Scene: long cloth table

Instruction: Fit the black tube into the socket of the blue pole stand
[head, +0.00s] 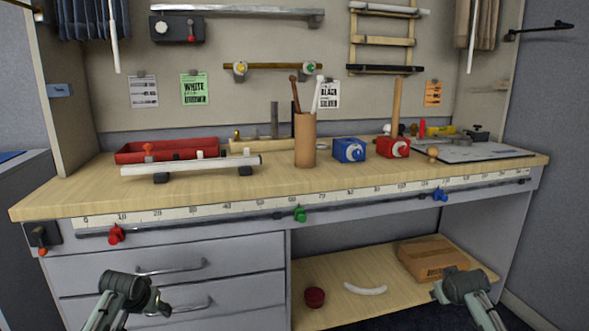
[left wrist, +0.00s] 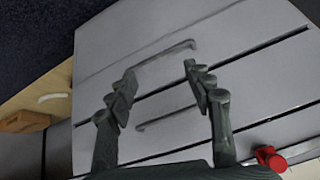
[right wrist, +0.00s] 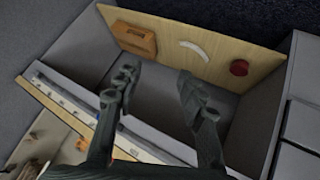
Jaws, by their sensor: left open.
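A black tube (head: 385,69) lies level across the lowest rung of the wooden wall rack at the upper right of the head view. The blue pole stand (head: 349,150), a blue block with a white round part on its front, sits on the tabletop right of centre. No pole rises from it; its socket is too small to make out. My left gripper (head: 158,301) is open and empty before the drawers, also in the left wrist view (left wrist: 160,72). My right gripper (head: 438,292) is open and empty before the lower shelf, also in the right wrist view (right wrist: 158,75). Both are below the tabletop.
A red stand (head: 393,148) with an upright wooden pole (head: 396,104) stands right of the blue one. A brown cup (head: 305,140) with sticks stands left of it. A red tray (head: 166,151) and white bar (head: 190,164) lie at left. The front tabletop is mostly clear.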

